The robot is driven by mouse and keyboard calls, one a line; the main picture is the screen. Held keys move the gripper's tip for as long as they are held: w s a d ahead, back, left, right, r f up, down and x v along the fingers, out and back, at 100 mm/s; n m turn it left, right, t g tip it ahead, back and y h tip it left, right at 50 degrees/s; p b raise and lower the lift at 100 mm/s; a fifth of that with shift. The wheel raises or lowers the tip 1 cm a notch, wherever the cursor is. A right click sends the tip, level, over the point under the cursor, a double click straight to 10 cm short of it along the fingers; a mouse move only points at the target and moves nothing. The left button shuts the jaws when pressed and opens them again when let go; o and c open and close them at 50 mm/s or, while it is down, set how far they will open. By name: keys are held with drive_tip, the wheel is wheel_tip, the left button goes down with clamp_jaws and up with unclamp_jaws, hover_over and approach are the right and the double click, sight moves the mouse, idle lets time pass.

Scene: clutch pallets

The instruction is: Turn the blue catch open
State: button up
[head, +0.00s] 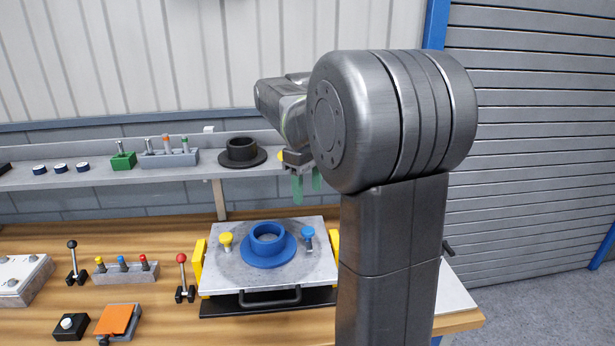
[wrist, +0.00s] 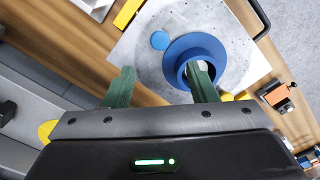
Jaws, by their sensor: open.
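The blue catch (head: 308,236) stands on the right part of a grey metal plate (head: 222,276). In the wrist view the blue catch (wrist: 160,40) shows as a round blue knob seen from above, beyond the fingertips. A blue flanged ring (head: 268,250) sits left of it at the plate's middle. A yellow catch (head: 226,241) stands at the plate's left. My gripper (head: 306,188) is open and empty, its two green fingers pointing down above the plate, apart from the blue catch. In the wrist view one finger of my gripper (wrist: 161,88) overlaps the blue ring.
A yellow bracket (head: 198,267) flanks the plate's left, and a black handle (head: 270,300) is at its front. Levers and an orange-topped block (head: 118,320) stand to the left. A shelf behind holds a black flanged ring (head: 242,152) and a green block (head: 123,162).

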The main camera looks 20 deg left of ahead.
sight(308, 229)
drive_tip(key=shift+r, duration=1.45)
drive_tip(key=shift+f, duration=0.1)
wheel_tip(308, 229, down, 14)
drive_tip(key=shift+w+r+p, duration=0.1)
drive_tip(key=shift+p, duration=0.25)
